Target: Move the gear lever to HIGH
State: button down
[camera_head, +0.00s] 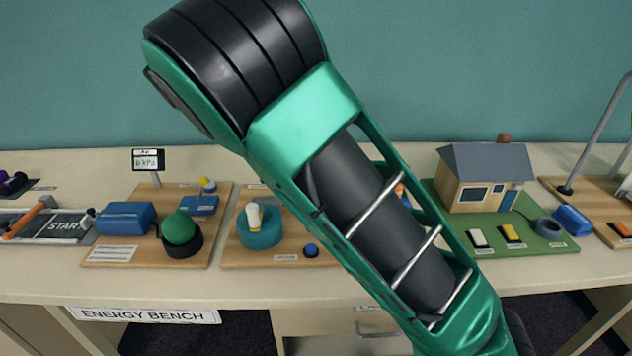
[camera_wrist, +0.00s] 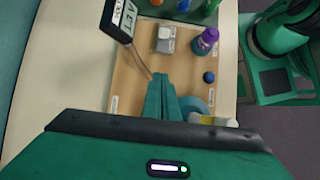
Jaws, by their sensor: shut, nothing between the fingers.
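My gripper (camera_wrist: 160,82) is shut and empty over a wooden board (camera_wrist: 128,85) in the wrist view. Just right of the fingers, partly hidden by my gripper, is a round teal base (camera_wrist: 192,104) with a white and yellow piece (camera_wrist: 215,120) on it. This may be the gear lever; I cannot read a HIGH mark. In the head view the teal base (camera_head: 259,236) with its upright white and yellow piece (camera_head: 254,217) stands on the wooden board (camera_head: 235,248), left of my arm. My gripper is not visible there. I cannot tell whether the fingers touch anything.
The board also bears a blue knob (camera_wrist: 209,77), a purple bottle-like piece (camera_wrist: 205,42), a grey block (camera_wrist: 164,39) and a display (camera_wrist: 118,20) on a stalk. A green dome (camera_head: 179,229) stands on the board to the left. A model house (camera_head: 483,178) stands right.

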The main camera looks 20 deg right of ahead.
jog(key=x, duration=0.9)
jog(key=shift+d, duration=0.25)
jog(key=d, duration=0.1)
jog(key=s+d, duration=0.1)
jog(key=shift+d+r, duration=0.1)
jog(key=shift+d, duration=0.25)
jog(key=shift+s+d+r, duration=0.15)
jog(key=shift+d+r, duration=0.05)
jog(key=shift+d, duration=0.35)
jog(key=shift+a, duration=0.1)
jog(key=shift+a, duration=0.1)
